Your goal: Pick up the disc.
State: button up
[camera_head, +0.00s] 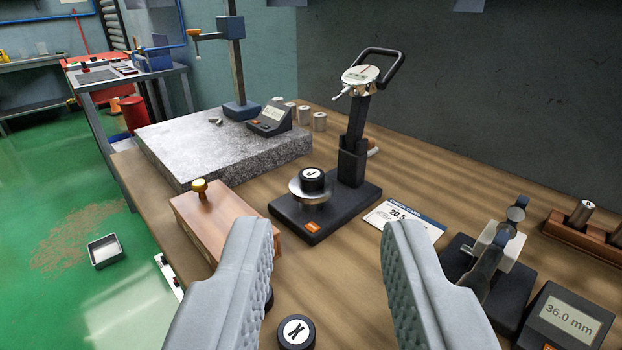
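My gripper (328,232) is open and empty, its two grey ridged fingers reaching in from the bottom of the view. A black round disc (296,332) with a white lettered top lies on the wooden bench at the bottom edge, between the fingers in the picture and partly cut off. A second dark round piece (269,298) shows beside the left finger, mostly hidden. Another black round piece marked "J" (314,180) sits on a silver round plate (309,194) on the black gauge stand (330,212). I cannot tell which one the task means.
The upright gauge (361,75) stands behind the "J" piece. A wooden box with a brass knob (218,217) is left; a granite plate (220,150) is behind. A card (405,221), a clamp device (485,260) and a "36.0 mm" display (567,316) are right.

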aim_at(311, 179)
jog(key=k+z, duration=0.2)
jog(key=z, duration=0.3)
jog(key=k+z, duration=0.2)
jog(key=z, duration=0.3)
jog(key=k+l+z, duration=0.15)
jog(key=z, duration=0.35)
jog(key=u, duration=1.5)
